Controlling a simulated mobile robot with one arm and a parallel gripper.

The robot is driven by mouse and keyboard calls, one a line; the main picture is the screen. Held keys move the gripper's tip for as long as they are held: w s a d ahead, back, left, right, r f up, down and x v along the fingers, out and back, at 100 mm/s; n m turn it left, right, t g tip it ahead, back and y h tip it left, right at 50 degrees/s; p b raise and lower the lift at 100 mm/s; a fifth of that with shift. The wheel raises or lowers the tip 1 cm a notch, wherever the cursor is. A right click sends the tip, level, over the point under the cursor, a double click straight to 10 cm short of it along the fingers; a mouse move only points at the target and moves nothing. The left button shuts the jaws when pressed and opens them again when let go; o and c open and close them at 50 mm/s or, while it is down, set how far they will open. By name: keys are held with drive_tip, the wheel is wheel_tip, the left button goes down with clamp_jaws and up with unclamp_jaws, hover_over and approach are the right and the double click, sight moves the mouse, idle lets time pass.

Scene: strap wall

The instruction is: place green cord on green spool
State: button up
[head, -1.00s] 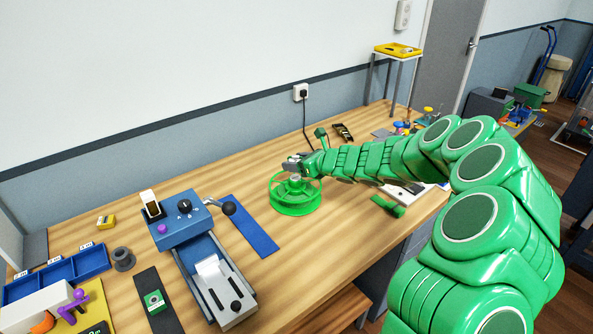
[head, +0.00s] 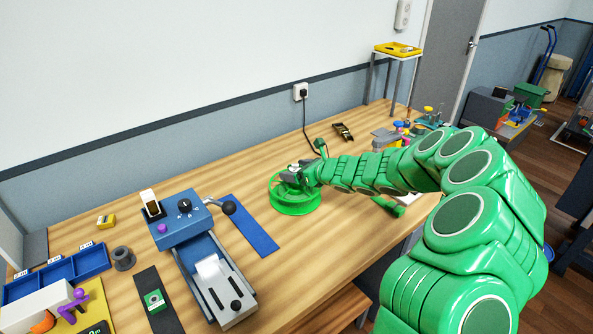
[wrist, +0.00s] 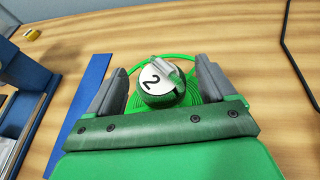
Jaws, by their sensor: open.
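The green spool (head: 297,208) lies flat on the workbench in the head view. In the wrist view, its round hub (wrist: 160,84) is white-topped and marked 2. Fine green rings around the hub look like coiled green cord (wrist: 191,92); I cannot tell cord from spool surface for certain. A pale grey, plug-like end (wrist: 168,68) lies over the hub's top. My gripper (head: 291,173) is over the spool. In the wrist view my gripper (wrist: 158,80) has its grey fingers apart, one on each side of the hub. Its palm hides the near part of the spool.
A blue machine with a knob (head: 180,218) and a blue strip (head: 248,224) stand left of the spool. A black cable (head: 306,118) runs from the wall socket down behind it. A green item (head: 388,207) lies right, beneath my arm. Bench left of the spool is partly clear.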

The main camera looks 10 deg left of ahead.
drive_tip(key=shift+r, duration=0.15)
drive_tip(key=v, duration=1.2)
idle(0.3)
